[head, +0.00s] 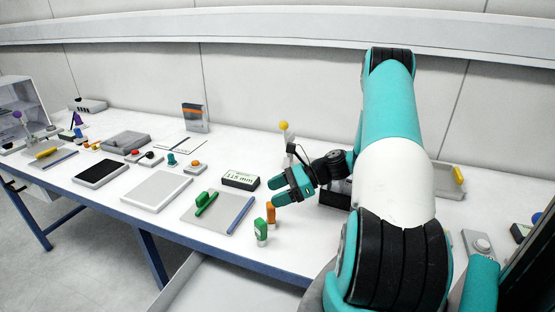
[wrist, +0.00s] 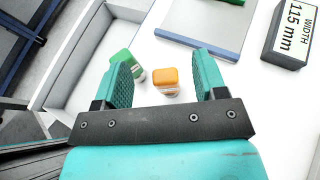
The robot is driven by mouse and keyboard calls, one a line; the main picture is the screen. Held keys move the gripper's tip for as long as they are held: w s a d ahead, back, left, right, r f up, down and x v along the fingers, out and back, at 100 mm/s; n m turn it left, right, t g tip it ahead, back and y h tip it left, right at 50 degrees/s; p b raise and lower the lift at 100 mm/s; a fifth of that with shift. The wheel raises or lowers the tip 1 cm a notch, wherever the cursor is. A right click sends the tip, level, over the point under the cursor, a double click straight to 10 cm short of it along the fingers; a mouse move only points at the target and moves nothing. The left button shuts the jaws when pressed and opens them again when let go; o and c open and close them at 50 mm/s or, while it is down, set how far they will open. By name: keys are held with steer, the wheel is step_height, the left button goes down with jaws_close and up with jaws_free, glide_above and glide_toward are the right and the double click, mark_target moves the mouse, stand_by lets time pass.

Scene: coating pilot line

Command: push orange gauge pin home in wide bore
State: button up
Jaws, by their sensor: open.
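The orange gauge pin (head: 270,213) stands near the front edge of the white table, with a pale lower part. In the wrist view the orange pin (wrist: 166,78) shows between my two teal fingers, apart from both. My gripper (head: 278,191) is open and empty, just above and beside the pin in the head view; its spread fingers (wrist: 161,62) also show in the wrist view. A green pin (head: 261,232) stands right in front of the orange one; in the wrist view this green pin (wrist: 123,57) is partly behind the left finger. I cannot make out the wide bore.
A display block reading 115 mm (head: 240,180) stands behind. A grey mat (head: 221,222) with a green piece (head: 206,203) and a blue bar (head: 241,214) lies to the left. A grey tray (head: 445,188) sits behind my arm. The table's front edge is close to the pins.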

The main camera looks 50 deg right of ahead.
step_height(320, 180, up, 13)
steer(key=shift+b, duration=0.35)
steer(key=shift+f, duration=0.1)
steer(key=a+r+n+g+h, duration=0.1)
steer(key=a+r+n+g, duration=0.15)
steer(key=a+n, duration=0.65)
steer(key=a+r+n+g+h, duration=0.15)
steer(key=a+n+g, duration=0.35)
steer(key=a, duration=0.7)
steer(key=s+a+r+n+h, duration=0.1)
steer(key=s+a+n, duration=0.5)
steer(key=s+n, duration=0.2)
steer(key=s+a+r+n+g+h, duration=0.1)
steer(key=s+a+n+h, duration=0.1)
steer(key=s+a+n, duration=0.5)
steer(key=shift+s+r+n, duration=0.25)
steer(key=shift+s+n, duration=0.45)
steer(key=shift+n, duration=1.5)
steer(key=shift+h, duration=0.25)
steer(key=shift+c, duration=0.2)
